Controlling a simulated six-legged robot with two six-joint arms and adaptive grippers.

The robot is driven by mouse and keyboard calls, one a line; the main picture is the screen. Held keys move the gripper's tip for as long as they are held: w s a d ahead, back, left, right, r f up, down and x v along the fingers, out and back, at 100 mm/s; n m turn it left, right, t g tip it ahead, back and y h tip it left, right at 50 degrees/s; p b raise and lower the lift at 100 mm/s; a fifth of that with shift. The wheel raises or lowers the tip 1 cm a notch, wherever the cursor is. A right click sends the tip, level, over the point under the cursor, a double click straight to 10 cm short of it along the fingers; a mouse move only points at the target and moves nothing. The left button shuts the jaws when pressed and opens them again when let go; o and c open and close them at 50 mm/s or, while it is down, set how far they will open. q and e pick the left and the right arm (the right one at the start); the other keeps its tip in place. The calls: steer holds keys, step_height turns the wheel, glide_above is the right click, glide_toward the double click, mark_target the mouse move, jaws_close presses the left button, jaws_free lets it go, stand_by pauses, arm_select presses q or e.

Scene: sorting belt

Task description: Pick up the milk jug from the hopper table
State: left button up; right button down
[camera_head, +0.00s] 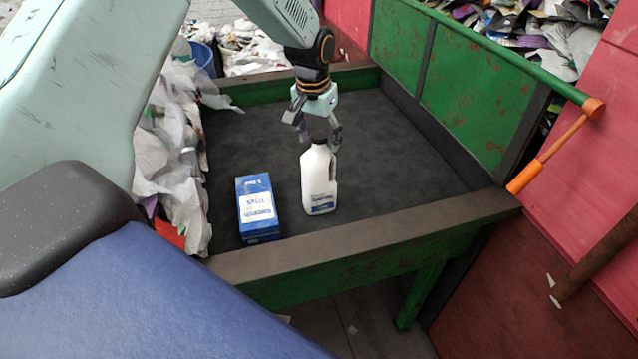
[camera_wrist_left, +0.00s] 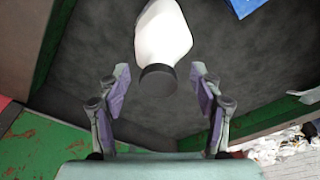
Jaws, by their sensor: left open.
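The white milk jug (camera_head: 318,182) with a dark cap stands upright on the dark hopper table (camera_head: 400,150), right of a blue box. My left gripper (camera_head: 318,137) is open at the top of the jug, with its fingers near the cap. In the left wrist view the jug (camera_wrist_left: 163,35) shows with its dark cap between the spread fingers of the gripper (camera_wrist_left: 160,92). A gap shows on each side of the cap, and the fingers are not closed on it. My right gripper is in neither view.
A blue box (camera_head: 258,206) stands left of the jug. Crumpled paper and plastic (camera_head: 170,150) pile along the table's left side. A raised rim (camera_head: 370,235) runs along the near edge, and a green panel (camera_head: 455,80) stands on the right. The table right of the jug is clear.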

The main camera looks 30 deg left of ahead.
arm_select(q)
steer(key=shift+w+f, duration=0.25)
steer(key=shift+f, duration=0.25)
steer(key=shift+s+d+r, duration=0.1)
steer(key=shift+s+r, duration=0.1)
steer(key=shift+s, duration=0.1)
steer(key=shift+s+r, duration=0.1)
steer(key=shift+c, duration=1.6)
steer(key=shift+w+f, duration=0.25)
steer(key=shift+w, duration=0.1)
steer(key=c, duration=0.4)
steer(key=shift+s+r, duration=0.2)
steer(key=shift+s, duration=0.1)
steer(key=c, duration=0.5)
steer(key=shift+o, duration=0.2)
steer(key=shift+w+f, duration=0.1)
steer(key=shift+c, duration=0.2)
